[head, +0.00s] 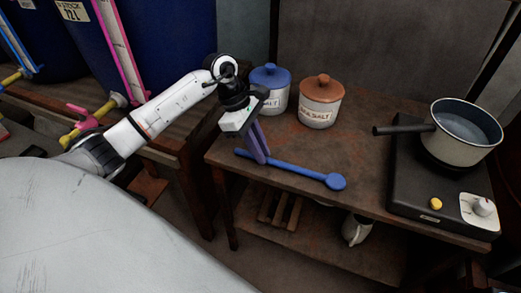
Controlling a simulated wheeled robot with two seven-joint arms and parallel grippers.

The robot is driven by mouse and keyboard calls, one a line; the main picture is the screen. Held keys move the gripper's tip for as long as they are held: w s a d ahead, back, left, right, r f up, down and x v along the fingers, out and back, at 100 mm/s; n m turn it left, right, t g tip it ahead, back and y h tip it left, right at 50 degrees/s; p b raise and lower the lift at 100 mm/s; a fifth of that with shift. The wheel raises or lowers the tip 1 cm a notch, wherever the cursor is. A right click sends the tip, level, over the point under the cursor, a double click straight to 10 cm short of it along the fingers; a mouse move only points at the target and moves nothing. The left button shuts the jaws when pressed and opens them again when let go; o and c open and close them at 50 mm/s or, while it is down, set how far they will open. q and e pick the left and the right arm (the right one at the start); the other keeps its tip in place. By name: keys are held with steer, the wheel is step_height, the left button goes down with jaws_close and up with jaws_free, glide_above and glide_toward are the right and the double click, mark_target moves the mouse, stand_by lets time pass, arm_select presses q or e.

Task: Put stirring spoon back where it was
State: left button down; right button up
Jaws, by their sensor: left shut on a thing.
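The blue stirring spoon (300,171) lies lengthwise along the front edge of the wooden table, with its round bowl to the right. My left gripper (260,160) points down over the left part of the handle, and its fingers are shut on the handle. I cannot tell whether the spoon rests on the table top or is just above it. My right gripper is not in view.
Behind stand a blue-lidded jar (271,90) and a brown-lidded jar (320,102). At right, a pot (462,140) of liquid sits on a black hot plate (420,190). The wooden table (370,170) is clear between. Blue vats (165,45) stand at upper left.

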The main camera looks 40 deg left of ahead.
arm_select(q)
steer(key=shift+f, duration=0.1)
steer(key=c, duration=1.7)
jaws_free()
steer(key=shift+o, duration=0.2)
steer(key=v, duration=1)
